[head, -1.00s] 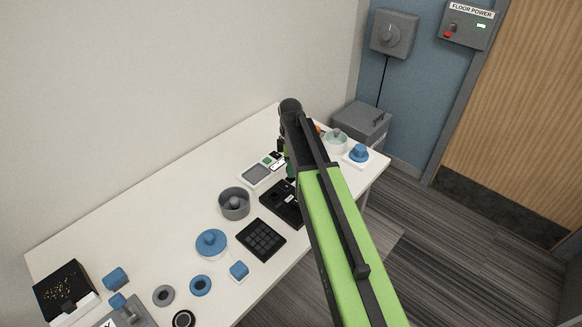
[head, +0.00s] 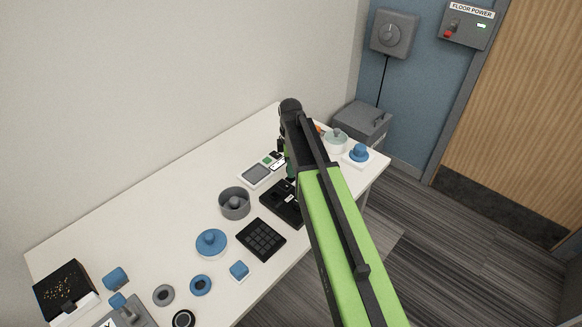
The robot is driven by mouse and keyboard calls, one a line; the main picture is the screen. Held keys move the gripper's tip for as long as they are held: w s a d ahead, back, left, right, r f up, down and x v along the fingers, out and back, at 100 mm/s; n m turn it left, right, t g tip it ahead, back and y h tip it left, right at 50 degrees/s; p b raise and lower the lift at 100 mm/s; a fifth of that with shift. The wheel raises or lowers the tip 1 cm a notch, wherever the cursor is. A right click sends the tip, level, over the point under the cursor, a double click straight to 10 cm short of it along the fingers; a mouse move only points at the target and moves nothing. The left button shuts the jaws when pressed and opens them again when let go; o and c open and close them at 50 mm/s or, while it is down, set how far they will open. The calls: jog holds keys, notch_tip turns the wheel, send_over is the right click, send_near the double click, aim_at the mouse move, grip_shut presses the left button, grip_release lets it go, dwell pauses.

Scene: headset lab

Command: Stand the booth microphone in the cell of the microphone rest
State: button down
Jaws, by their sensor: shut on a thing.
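My gripper (head: 284,160) is at the far end of my arm, over the back right part of the white table. The arm covers most of it, so its fingertips barely show. A dark green piece (head: 290,171) shows just under it, beside the arm; it looks like part of the microphone that the gripper is shut on, but most of it is hidden. A black tray with recesses (head: 281,204) lies just below and in front of the gripper, partly behind the arm. It may be the microphone rest; I cannot tell which cell the held thing is over or whether they touch.
On the white table (head: 160,215), a grey round bowl (head: 234,204), a black grid tray (head: 261,240) and a blue lidded thing (head: 211,243) stand left of the arm. A grey-white device (head: 256,174) lies behind. A pale green pot (head: 336,141) and blue knob (head: 359,153) stand at the right end.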

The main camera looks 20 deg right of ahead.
jog(key=shift+f+b, duration=0.95)
jog(key=shift+f, duration=0.05)
jog(key=c, duration=1)
grip_release()
jog(key=shift+o, duration=0.2)
notch_tip(320, 180, up, 17)
jog(key=p, duration=1.7)
jog(key=shift+w+r, duration=0.15)
jog(key=shift+r, duration=0.05)
